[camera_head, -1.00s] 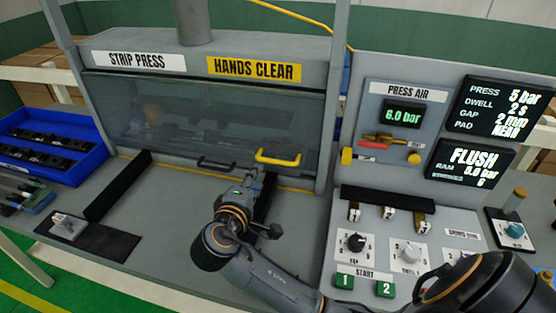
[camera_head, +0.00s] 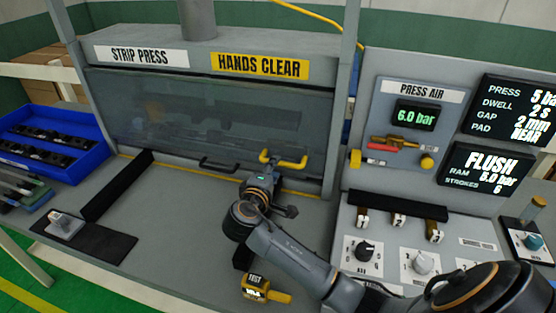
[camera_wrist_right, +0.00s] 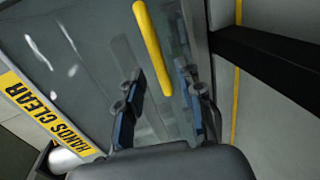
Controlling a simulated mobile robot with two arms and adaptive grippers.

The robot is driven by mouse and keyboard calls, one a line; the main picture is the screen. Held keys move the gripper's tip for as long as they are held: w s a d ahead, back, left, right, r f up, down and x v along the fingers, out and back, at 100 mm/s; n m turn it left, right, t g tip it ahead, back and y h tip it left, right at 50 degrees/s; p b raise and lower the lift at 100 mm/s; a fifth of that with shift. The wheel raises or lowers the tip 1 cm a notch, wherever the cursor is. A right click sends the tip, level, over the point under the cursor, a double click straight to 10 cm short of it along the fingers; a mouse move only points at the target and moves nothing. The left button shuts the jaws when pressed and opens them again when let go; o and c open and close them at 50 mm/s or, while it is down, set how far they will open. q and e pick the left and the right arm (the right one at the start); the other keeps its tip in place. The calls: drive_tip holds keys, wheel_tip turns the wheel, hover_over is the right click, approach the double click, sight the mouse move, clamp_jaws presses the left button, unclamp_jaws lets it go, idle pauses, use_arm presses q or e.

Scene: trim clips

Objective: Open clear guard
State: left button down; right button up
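The clear guard (camera_head: 200,120) is a see-through panel across the front of the strip press and is down. A yellow handle (camera_head: 291,163) sits at its lower right edge, and it also shows in the right wrist view (camera_wrist_right: 150,40). My right gripper (camera_head: 265,158) is at the yellow handle's left end. In the right wrist view its two fingers (camera_wrist_right: 163,97) are spread, with the yellow bar running ahead of and partly between them; I cannot tell whether they touch it. My left gripper is not in view.
A small TEST block (camera_head: 256,283) with a yellow handle lies on the bench by my right arm. A control panel (camera_head: 400,262) with knobs stands at the right. Black rails (camera_head: 118,185) and a blue bin (camera_head: 60,150) are at the left.

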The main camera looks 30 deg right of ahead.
drive_tip(key=shift+p+x, duration=0.3)
drive_tip(key=shift+x, duration=2)
drive_tip(key=shift+a, duration=0.1)
clamp_jaws()
